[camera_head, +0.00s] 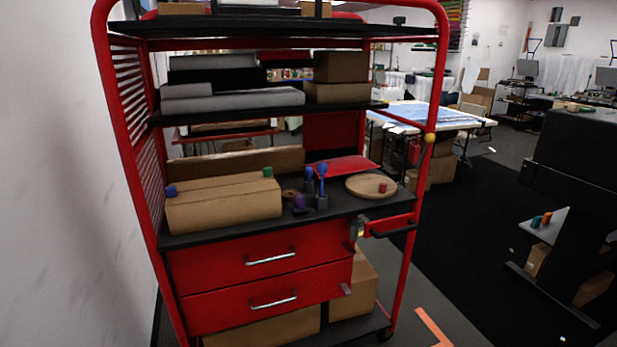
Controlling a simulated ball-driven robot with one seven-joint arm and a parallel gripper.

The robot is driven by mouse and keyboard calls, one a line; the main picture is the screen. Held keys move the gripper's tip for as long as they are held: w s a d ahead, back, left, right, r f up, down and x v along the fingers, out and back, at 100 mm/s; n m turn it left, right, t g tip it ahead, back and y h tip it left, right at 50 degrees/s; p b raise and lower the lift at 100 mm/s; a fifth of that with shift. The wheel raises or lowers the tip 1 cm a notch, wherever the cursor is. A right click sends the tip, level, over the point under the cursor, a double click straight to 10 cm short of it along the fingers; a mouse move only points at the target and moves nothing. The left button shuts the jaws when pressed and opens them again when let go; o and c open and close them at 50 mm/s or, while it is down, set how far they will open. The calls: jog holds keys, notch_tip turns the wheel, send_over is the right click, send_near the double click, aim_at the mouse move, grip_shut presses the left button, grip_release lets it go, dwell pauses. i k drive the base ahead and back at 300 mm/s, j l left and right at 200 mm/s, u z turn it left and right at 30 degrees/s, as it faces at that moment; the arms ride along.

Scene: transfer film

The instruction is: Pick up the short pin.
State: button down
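On the middle shelf of the red cart, two blue pins stand close together, upright in dark holders. I cannot tell for certain which piece is the short pin. My gripper is not in view.
A long cardboard box (222,208) lies left of the pins, with small blue and green pieces on top. A round wooden plate (360,184) with a red piece sits to the right. The red cart's post (420,180) and the shelf above (345,106) bound the space.

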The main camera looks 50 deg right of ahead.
aim_at(308, 171)
jog(key=l+u, duration=0.2)
jog(key=l, duration=0.45)
jog(key=l+u, duration=0.2)
jog(key=l, duration=0.45)
jog(key=l+u, duration=0.15)
jog(key=l, duration=0.5)
jog(key=k+l+u, duration=0.2)
jog(key=l, duration=0.45)
